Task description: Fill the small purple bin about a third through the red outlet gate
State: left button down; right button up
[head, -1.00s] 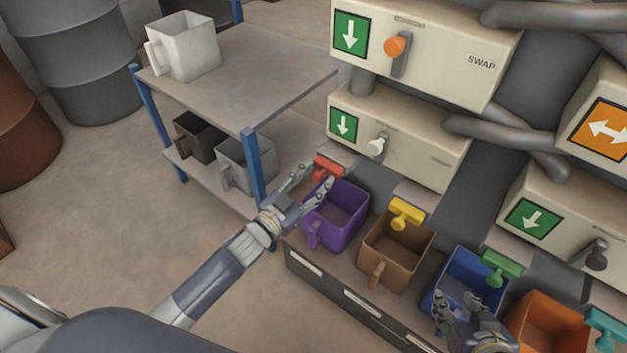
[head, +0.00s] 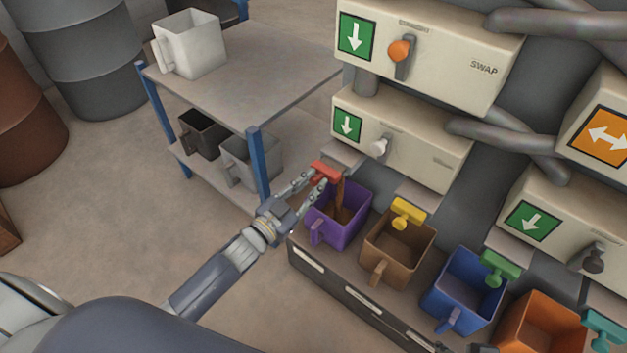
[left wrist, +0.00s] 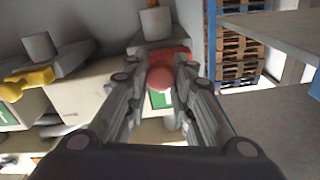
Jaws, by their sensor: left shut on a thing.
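The small purple bin (head: 351,233) stands upright at the left end of the row, under the red outlet gate (head: 325,171). A brown stream (head: 339,192) falls from the outlet into it, and some brown material shows inside; its level is hard to judge. My left gripper (head: 312,180) is shut on the red gate's handle, above the bin's left rim. In the left wrist view the red knob (left wrist: 160,77) sits between the two fingers. Only a dark sliver of my right gripper shows at the bottom edge of the head view.
Brown (head: 383,262), blue (head: 462,295) and orange (head: 545,325) bins stand to the right, under yellow, green and teal gates. A blue-legged shelf (head: 260,85) with a white jug (head: 190,45) stands left. Machine boxes hang above the bins.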

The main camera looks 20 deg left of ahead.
pick_arm(q)
jog(key=c, duration=1.3)
grip_release()
jog(key=shift+c, duration=0.2)
jog(key=shift+s, duration=0.1)
jog(key=v, duration=1.2)
grip_shut()
